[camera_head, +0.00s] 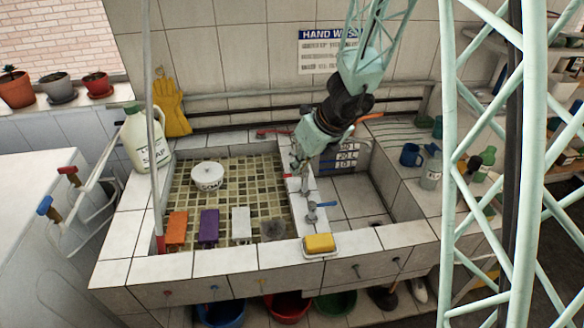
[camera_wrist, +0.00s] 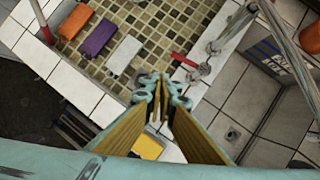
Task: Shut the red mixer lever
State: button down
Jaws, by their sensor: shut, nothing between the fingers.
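The red mixer lever (camera_head: 288,175) shows as a small red bar on the tiled divider between the two basins, partly hidden by my gripper in the head view. In the wrist view the lever (camera_wrist: 184,60) sticks out to the left of the chrome mixer (camera_wrist: 206,66), over the mosaic basin. My gripper (camera_head: 300,164) is shut and empty, pointing down above the divider. In the wrist view its fingertips (camera_wrist: 160,86) appear below and left of the lever. A gap shows between them and the lever in that picture; the height difference is unclear.
A blue-handled tap (camera_head: 321,205) stands on the divider, with a yellow sponge (camera_head: 319,242) in front. Orange (camera_head: 176,228), purple (camera_head: 209,227) and white (camera_head: 241,225) blocks lie in the mosaic basin, near a round white container (camera_head: 208,176). Another red handle (camera_head: 265,133) is at the back.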

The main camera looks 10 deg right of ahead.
jog(key=m+h+p, duration=0.1)
jog(key=p, duration=0.2)
jog(key=r+m+h+p, duration=0.1)
jog(key=p, duration=0.2)
jog(key=m+p, duration=0.2)
jog(key=p, duration=0.1)
jog(key=shift+d+r+g+h, duration=0.15)
jog(key=shift+r+g+h, duration=0.15)
jog(key=shift+r+h, duration=0.1)
jog(key=shift+f, duration=0.25)
jog(key=w+f+b, duration=0.4)
jog(key=w+f, duration=0.2)
jog(key=f, duration=0.4)
jog(key=shift+w+a, duration=0.35)
jog(key=shift+a, duration=0.1)
dwell(0.9)
dwell(0.4)
